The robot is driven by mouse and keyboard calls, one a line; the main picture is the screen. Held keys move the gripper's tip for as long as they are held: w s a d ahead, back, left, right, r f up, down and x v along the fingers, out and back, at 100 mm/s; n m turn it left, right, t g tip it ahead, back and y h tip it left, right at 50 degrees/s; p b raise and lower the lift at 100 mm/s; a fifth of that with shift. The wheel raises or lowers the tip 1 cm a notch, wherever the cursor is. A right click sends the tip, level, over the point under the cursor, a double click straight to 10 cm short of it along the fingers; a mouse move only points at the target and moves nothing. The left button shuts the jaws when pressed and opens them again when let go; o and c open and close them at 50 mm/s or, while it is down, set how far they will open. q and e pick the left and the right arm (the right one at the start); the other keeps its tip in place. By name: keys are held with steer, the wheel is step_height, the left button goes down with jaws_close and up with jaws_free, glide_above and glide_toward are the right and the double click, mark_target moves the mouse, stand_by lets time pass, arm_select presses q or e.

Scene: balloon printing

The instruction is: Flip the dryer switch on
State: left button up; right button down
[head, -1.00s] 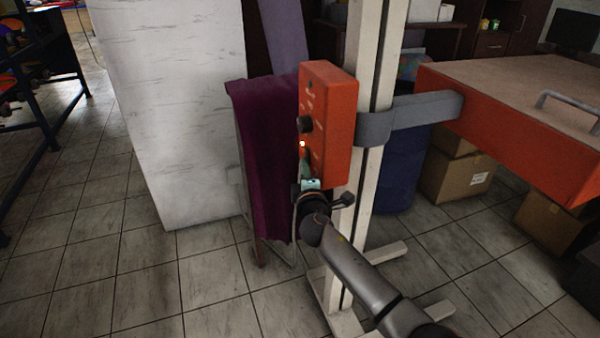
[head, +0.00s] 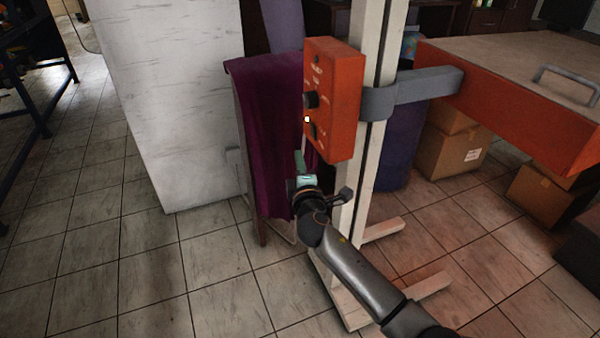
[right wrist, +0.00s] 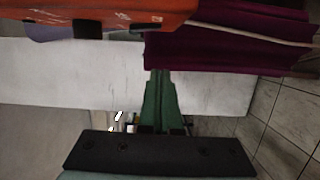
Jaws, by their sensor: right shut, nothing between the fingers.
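The dryer's orange control box (head: 338,95) is fixed to a white post. Its front has a round black knob (head: 311,100), a small glowing light (head: 307,119) and a dark switch (head: 312,131) below the light. My right gripper (head: 299,156), with green fingers, is shut and empty, just below and left of the box, apart from the switch. In the right wrist view the closed fingers (right wrist: 158,75) point up below the box (right wrist: 60,12). The switch (right wrist: 146,27) shows at the box's lower edge there. Its exact tilt is too small to tell. My left gripper is out of view.
A purple cloth (head: 275,130) hangs on a stand close behind the gripper. The flat orange dryer head (head: 500,105) extends right from the post (head: 365,190) on a grey bracket. Cardboard boxes (head: 450,165) stand beneath it.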

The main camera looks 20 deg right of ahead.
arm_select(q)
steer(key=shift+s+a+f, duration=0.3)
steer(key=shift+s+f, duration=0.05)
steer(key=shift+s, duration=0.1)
arm_select(e)
steer(key=v, duration=0.5)
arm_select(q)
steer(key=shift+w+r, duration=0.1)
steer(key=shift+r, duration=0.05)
arm_select(e)
steer(key=shift+f, duration=0.15)
steer(key=s+a+f+m+g+y+p, duration=0.35)
steer(key=s+f+m+g+p, duration=0.2)
steer(key=s+f, duration=0.75)
arm_select(q)
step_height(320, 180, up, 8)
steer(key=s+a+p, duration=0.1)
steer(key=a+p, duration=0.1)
steer(key=p, duration=0.3)
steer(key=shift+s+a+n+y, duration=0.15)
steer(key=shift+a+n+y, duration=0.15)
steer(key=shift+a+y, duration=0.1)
arm_select(e)
steer(key=s+f+m+g+y, duration=0.2)
steer(key=s+m, duration=0.5)
steer(key=s, duration=1.1)
steer(key=shift+s+a+f+m+g+y, duration=0.15)
steer(key=shift+a+f+m+g+y, duration=0.2)
steer(key=shift+a+g, duration=0.1)
